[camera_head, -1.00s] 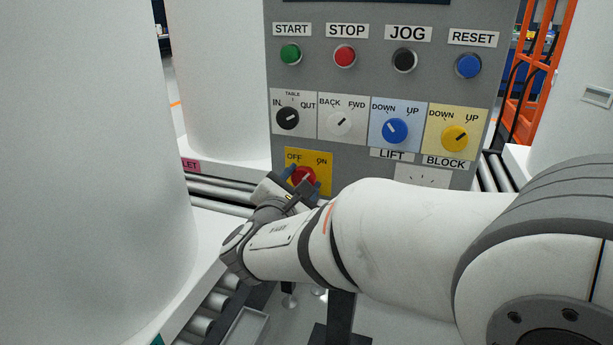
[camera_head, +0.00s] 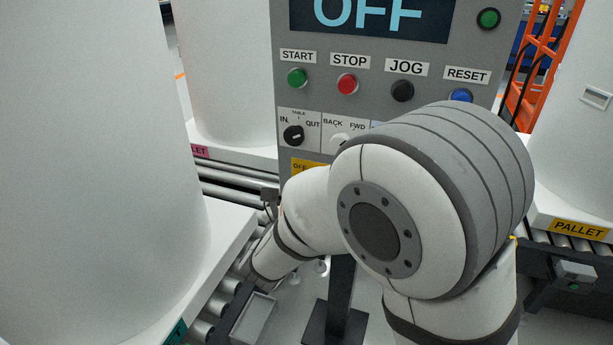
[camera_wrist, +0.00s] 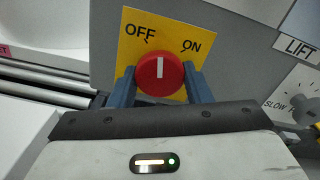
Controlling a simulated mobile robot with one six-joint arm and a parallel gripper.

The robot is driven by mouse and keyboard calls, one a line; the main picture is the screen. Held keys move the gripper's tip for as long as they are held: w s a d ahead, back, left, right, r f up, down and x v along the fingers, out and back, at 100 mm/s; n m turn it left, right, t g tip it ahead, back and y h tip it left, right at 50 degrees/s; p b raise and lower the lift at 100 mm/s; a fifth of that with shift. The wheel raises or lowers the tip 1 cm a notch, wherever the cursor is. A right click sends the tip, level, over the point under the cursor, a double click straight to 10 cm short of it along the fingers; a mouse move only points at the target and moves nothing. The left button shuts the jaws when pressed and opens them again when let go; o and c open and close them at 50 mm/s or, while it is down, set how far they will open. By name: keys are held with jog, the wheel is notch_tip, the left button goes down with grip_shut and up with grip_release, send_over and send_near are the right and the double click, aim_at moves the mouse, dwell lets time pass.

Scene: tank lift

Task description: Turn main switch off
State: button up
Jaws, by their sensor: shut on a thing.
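The main switch is a red round knob (camera_wrist: 160,75) with a white pointer line on a yellow plate (camera_wrist: 128,50) marked OFF and ON. In the wrist view the pointer stands upright, between the two marks. My gripper (camera_wrist: 162,86) has one blue-grey finger on each side of the knob and is shut on it. In the head view only the top edge of the yellow plate (camera_head: 301,164) shows. My arm hides the knob and the gripper there. The panel's display (camera_head: 370,14) reads OFF in large blue letters.
The grey panel (camera_head: 283,75) carries START, STOP, JOG and RESET buttons above smaller selector knobs, partly hidden by my arm. Large white cylinders (camera_head: 90,170) and roller conveyors (camera_head: 235,180) stand at the left. An orange frame (camera_head: 535,85) is at the back right.

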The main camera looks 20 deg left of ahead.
jog(key=n+p, duration=0.6)
jog(key=p, duration=0.1)
jog(key=shift+r, duration=0.1)
dwell(0.4)
jog(key=o, duration=1)
jog(key=shift+s, duration=0.1)
jog(key=s, duration=0.7)
jog(key=shift+s+a+p, duration=0.25)
jog(key=shift+s+p, duration=0.05)
jog(key=shift+p, duration=0.1)
